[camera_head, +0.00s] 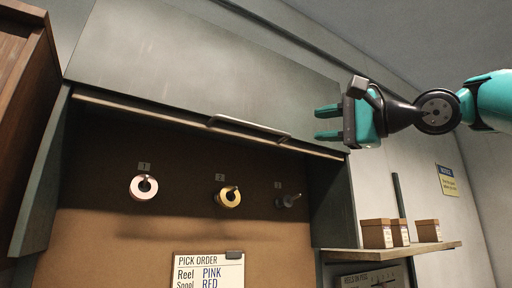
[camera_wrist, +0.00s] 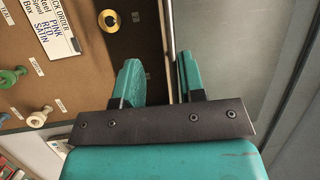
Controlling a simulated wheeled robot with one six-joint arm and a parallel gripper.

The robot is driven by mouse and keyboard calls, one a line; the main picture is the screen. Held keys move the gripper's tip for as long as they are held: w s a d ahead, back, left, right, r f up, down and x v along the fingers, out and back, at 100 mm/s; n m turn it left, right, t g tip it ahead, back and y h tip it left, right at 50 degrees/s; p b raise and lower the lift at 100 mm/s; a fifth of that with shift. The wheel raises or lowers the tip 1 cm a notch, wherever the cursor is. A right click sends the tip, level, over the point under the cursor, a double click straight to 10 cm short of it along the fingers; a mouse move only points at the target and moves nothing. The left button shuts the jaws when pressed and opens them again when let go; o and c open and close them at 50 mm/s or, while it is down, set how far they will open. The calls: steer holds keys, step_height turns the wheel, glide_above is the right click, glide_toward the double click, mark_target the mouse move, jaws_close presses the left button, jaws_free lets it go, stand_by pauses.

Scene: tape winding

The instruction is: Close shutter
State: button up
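The grey-green shutter (camera_head: 200,62) is raised, with the cabinet open below it. Its bar handle (camera_head: 248,126) runs along the lower edge. My gripper (camera_head: 318,123) is to the right of the handle in the head view, its fingers pointing left, apart and empty. In the wrist view my gripper (camera_wrist: 160,75) is open, and the shutter (camera_wrist: 225,40) fills the right side. A pale bar along the shutter's edge lies ahead of the gap between the fingers; I cannot tell whether it is the handle, nor its distance.
Inside the cabinet hang a pink reel (camera_head: 143,187) and a yellow reel (camera_head: 228,197); the right peg (camera_head: 288,201) looks empty. A pick order card (camera_head: 208,268) is below. Several small boxes stand on a shelf (camera_head: 390,250) at right. A brown wooden cabinet (camera_head: 25,90) is at left.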

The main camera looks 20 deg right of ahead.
mark_target(258, 126)
steer(key=p+x, duration=0.2)
steer(key=x, duration=0.3)
steer(key=p+x, duration=0.2)
steer(key=x, duration=0.4)
steer(key=r+p+x, duration=0.1)
steer(key=p+x, duration=0.1)
steer(key=x, duration=0.3)
steer(key=shift+a+r, duration=0.15)
steer(key=shift+a, duration=0.3)
jaws_close()
